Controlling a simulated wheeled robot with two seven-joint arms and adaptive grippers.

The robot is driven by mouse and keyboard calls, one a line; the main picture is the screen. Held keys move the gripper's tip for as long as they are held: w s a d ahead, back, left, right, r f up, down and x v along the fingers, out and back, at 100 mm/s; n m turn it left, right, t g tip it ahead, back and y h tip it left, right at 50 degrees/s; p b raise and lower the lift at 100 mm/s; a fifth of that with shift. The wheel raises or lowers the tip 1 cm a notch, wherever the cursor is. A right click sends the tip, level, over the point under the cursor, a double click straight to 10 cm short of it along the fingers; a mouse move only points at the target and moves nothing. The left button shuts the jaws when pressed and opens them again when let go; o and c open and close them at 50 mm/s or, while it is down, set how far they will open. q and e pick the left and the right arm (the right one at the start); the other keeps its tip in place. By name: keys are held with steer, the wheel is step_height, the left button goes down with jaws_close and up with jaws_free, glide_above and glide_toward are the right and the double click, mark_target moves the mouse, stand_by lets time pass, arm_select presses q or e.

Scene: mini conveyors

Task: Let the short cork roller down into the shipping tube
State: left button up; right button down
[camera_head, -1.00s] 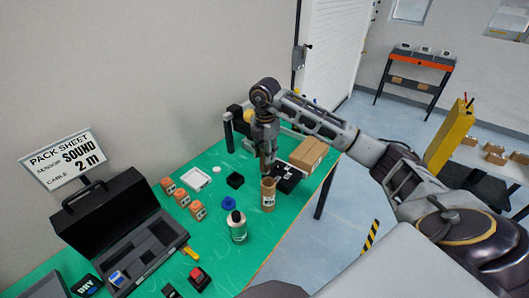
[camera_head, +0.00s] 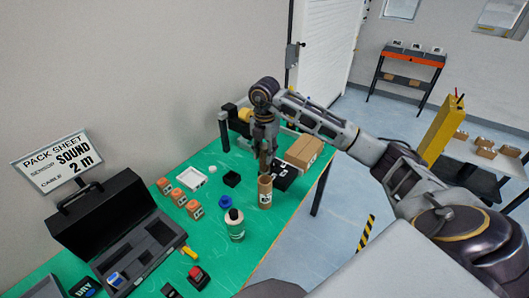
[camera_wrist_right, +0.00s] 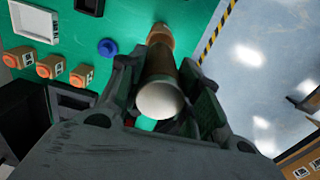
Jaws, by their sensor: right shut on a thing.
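The shipping tube (camera_head: 265,196) is a tan, upright cylinder with a label, standing on the green table near its right edge. It also shows in the right wrist view (camera_wrist_right: 160,33), beyond the roller. My right gripper (camera_head: 264,166) is directly over the tube. Its fingers are shut on the short cork roller (camera_wrist_right: 162,66), a brown cylinder whose pale near end (camera_wrist_right: 160,101) faces the wrist camera. The roller's far end overlaps the tube in the picture, so I cannot tell whether it is inside the mouth or just above it. My left gripper is not in view.
Several orange blocks (camera_head: 179,196) and an open black case (camera_head: 110,235) are to the left. A cardboard box (camera_head: 303,151) stands behind the tube.

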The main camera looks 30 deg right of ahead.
mark_target(265, 177)
steer(key=shift+f, duration=0.2)
stand_by(0.4)
step_height(265, 177, down, 12)
steer(key=b, duration=0.7)
steer(key=shift+r+b, duration=0.15)
steer(key=shift+b, duration=0.15)
stand_by(1.8)
steer(key=shift+s+a+f, duration=0.1)
steer(key=shift+s+f, duration=0.15)
steer(key=shift+f, duration=0.1)
steer(key=c, duration=1.1)
jaws_free()
steer(key=shift+o, duration=0.9)
steer(key=shift+w+f, duration=0.1)
steer(key=shift+w, duration=0.05)
steer(key=shift+r, duration=0.2)
